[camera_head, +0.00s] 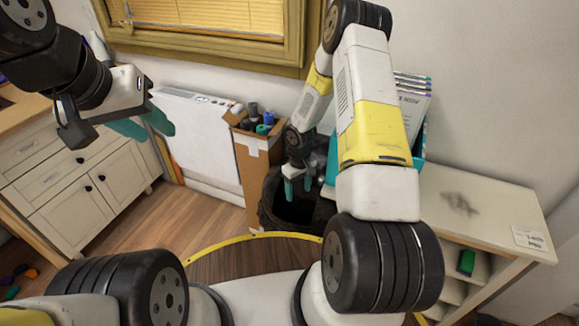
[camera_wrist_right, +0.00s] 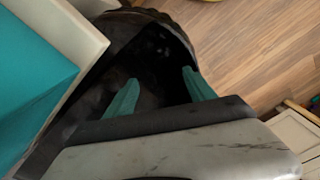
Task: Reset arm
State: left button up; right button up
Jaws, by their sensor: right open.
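My right gripper (camera_head: 298,186) hangs over the mouth of a dark round bin (camera_head: 268,212) beside the white counter. In the right wrist view its two teal fingers (camera_wrist_right: 160,76) are apart with nothing between them, and the bin (camera_wrist_right: 150,17) lies below them. The bin's inside is dark and its contents cannot be made out. My left gripper (camera_head: 161,134) is raised at the upper left, in front of the cabinet and white panel. Its teal fingers look apart and hold nothing visible.
A cardboard box (camera_head: 250,152) with rolls stands left of the bin. The white counter (camera_head: 480,205) is at the right, with shelves below. A white cabinet (camera_head: 85,188) stands at the left. The wooden floor (camera_head: 150,222) between is clear.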

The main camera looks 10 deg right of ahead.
jog(key=s+d+r+m+t, duration=0.1)
jog(key=s+r, duration=0.1)
jog(key=r, duration=1.3)
jog(key=s+d+r+m+t, duration=0.1)
jog(key=r+t, duration=0.1)
jog(key=r, duration=1.2)
jog(key=s+a+r+m+t+y, duration=0.2)
jog(key=s+a+r+t, duration=0.1)
jog(key=s+r, duration=1.3)
jog(key=s+a, duration=0.1)
jog(key=s, duration=0.3)
jog(key=shift+a+r+m, duration=0.2)
jog(key=shift+r+m, duration=0.05)
jog(key=shift+m, duration=0.05)
